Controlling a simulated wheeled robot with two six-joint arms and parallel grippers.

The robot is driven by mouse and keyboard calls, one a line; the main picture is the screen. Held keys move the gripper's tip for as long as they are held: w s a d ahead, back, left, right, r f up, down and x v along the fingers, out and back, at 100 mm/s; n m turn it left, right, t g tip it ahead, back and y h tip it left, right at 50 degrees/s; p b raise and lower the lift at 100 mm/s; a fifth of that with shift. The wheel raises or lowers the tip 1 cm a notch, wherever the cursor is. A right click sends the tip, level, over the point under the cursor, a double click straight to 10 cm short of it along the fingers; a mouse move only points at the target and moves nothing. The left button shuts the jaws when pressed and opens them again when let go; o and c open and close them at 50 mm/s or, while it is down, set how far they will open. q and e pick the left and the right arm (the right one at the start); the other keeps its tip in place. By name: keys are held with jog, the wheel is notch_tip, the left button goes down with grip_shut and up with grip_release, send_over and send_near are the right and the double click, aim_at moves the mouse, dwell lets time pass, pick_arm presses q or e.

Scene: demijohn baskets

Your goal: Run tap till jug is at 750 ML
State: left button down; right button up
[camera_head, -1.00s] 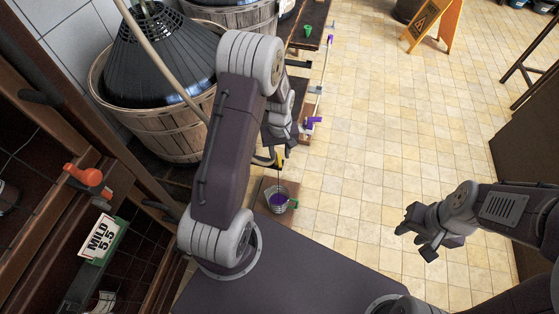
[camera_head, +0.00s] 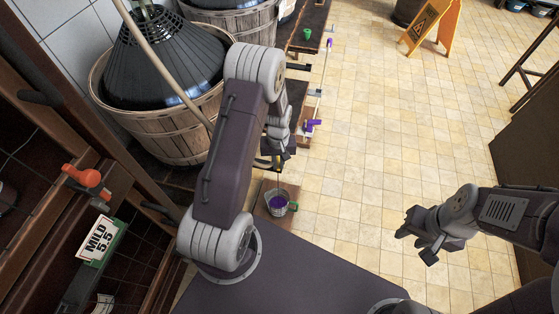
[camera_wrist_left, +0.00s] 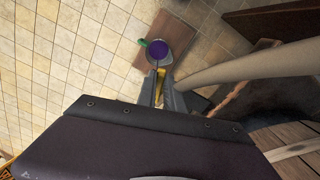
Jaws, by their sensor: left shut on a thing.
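The jug (camera_head: 278,202) is clear with a green handle and stands on a small wooden stand beyond my base. Purple liquid fills part of it; its marks are too small to read. In the left wrist view the jug (camera_wrist_left: 160,50) shows from above with its purple surface. My left gripper (camera_wrist_left: 159,92) is shut on a small yellow piece, apparently the tap's handle (camera_wrist_left: 160,74), just beside the jug. My right gripper (camera_head: 418,244) is open and empty over the floor.
A demijohn in a wooden basket (camera_head: 165,130) stands left of my left arm, with a pale hose crossing it. Purple taps (camera_head: 313,125) and a green-handled vessel (camera_head: 308,34) are farther back. A yellow floor sign (camera_head: 435,25) stands behind.

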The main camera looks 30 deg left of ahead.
pick_arm(q)
jog(key=m+p, duration=0.1)
jog(key=m, duration=0.1)
jog(key=a+m, duration=0.1)
jog(key=shift+s+m+p, duration=0.15)
jog(key=shift+m+p, duration=0.2)
jog(key=shift+m, duration=0.05)
pick_arm(e)
notch_tip(320, 180, up, 3)
jog(key=shift+f, duration=0.15)
pick_arm(q)
jog(key=c, duration=1.4)
grip_release()
jog(key=shift+c, duration=0.2)
